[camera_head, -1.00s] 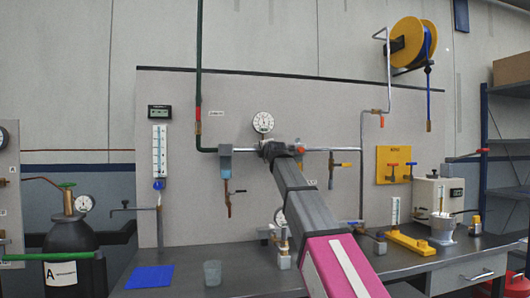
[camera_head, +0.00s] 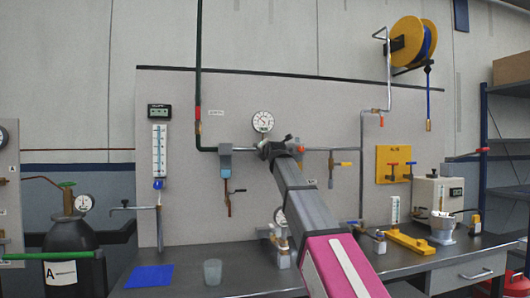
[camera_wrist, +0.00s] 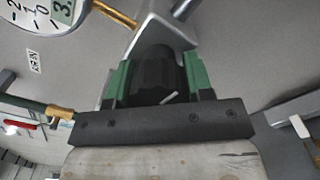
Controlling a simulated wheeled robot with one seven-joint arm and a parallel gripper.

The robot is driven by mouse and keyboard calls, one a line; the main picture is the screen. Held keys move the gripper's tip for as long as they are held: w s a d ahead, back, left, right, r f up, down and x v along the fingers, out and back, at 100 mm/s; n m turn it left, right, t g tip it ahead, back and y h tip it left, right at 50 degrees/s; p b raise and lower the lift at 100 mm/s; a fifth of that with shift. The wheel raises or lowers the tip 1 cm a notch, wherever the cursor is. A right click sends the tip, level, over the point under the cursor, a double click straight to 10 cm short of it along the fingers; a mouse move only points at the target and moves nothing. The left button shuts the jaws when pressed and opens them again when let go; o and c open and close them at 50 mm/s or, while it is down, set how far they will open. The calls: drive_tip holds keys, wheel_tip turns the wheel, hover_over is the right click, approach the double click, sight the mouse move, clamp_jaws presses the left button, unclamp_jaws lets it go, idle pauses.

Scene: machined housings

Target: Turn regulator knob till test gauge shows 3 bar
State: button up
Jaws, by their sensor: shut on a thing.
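The black regulator knob (camera_wrist: 155,75) sits between the green fingertips of my gripper (camera_wrist: 160,80) in the wrist view; a short white mark shows on it. In the head view my gripper (camera_head: 276,147) is at the regulator on the panel's pipe, and its body hides the knob. A round white gauge (camera_head: 262,121) stands just above it; its needle is too small to read. The wrist view shows part of a gauge face (camera_wrist: 42,12) with numbers, cut off by the frame edge.
A blue-bowled filter (camera_head: 225,162) hangs left of my gripper, and a yellow-handled valve (camera_head: 341,164) is to the right. A black cylinder (camera_head: 72,250) stands left. On the bench (camera_head: 225,278) are a blue mat (camera_head: 149,276), a cup (camera_head: 212,272) and a yellow fixture (camera_head: 410,242).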

drive_tip(key=o, duration=0.9)
drive_tip(key=shift+s, duration=0.15)
drive_tip(key=v, duration=1)
drive_tip(key=shift+s, duration=0.3)
